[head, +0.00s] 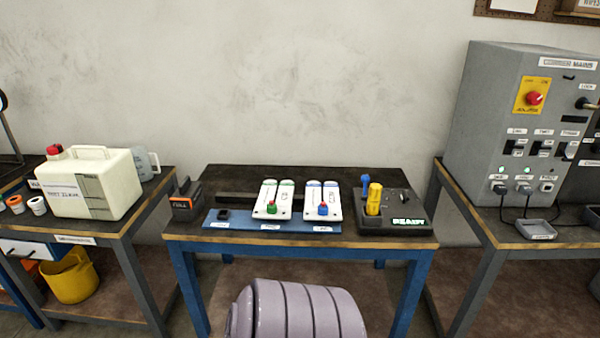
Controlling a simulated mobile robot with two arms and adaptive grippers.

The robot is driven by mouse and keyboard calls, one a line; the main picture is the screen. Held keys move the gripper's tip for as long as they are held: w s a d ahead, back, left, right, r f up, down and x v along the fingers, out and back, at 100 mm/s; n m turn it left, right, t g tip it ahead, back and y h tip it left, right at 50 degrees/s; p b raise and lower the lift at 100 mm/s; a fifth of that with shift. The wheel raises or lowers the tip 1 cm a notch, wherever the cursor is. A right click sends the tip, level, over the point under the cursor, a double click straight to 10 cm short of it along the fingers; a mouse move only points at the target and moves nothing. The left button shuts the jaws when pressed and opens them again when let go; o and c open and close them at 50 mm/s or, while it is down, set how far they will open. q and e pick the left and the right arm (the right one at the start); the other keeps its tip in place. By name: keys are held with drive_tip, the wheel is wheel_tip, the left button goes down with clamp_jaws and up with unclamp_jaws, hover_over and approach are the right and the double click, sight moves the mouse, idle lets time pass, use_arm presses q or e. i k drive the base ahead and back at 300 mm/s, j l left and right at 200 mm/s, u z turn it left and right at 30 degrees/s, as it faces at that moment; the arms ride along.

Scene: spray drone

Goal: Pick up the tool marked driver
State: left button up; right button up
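No word "driver" is readable in the head view. A yellow-handled tool (374,199) stands upright in a black holder (402,230) at the right end of the middle table. A blue-topped tool (365,184) stands just behind it, partly hidden. I cannot tell which of them, if either, carries the driver mark. Neither of my grippers is in view.
A dark box (187,204) sits at the left edge. A cream canister (110,185) stands further left; a grey mains cabinet (490,130) right.

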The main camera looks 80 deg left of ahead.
sight(374, 198)
drive_tip(key=u, duration=2.2)
